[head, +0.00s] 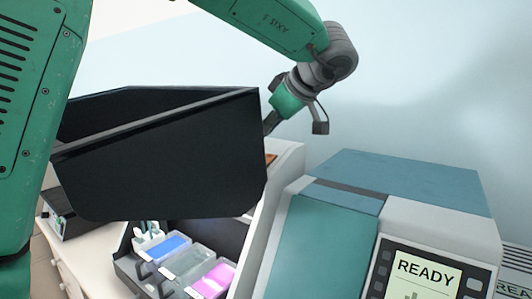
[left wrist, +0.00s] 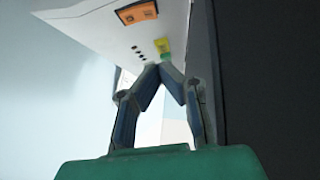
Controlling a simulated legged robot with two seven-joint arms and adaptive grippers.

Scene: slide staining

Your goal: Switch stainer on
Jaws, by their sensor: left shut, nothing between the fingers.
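The stainer is a white machine whose sloped side panel (head: 276,190) shows in the head view beside a large dark open cover (head: 165,155). In the left wrist view its white panel (left wrist: 105,32) carries an orange display (left wrist: 137,13), a yellow-green switch (left wrist: 162,45) and a few small black buttons. My left gripper (head: 269,124) reaches down behind the cover's right edge, which partly hides it. In the left wrist view my left gripper (left wrist: 166,66) is shut and empty, its tips just below the switch; I cannot tell whether they touch it. My right gripper is not in view.
Blue, grey and pink trays (head: 210,282) sit under the cover. A teal-and-grey machine (head: 330,230) with a screen (head: 422,277) reading READY stands at the right. A dark wall (left wrist: 240,80) lies close to the right of the gripper in the left wrist view.

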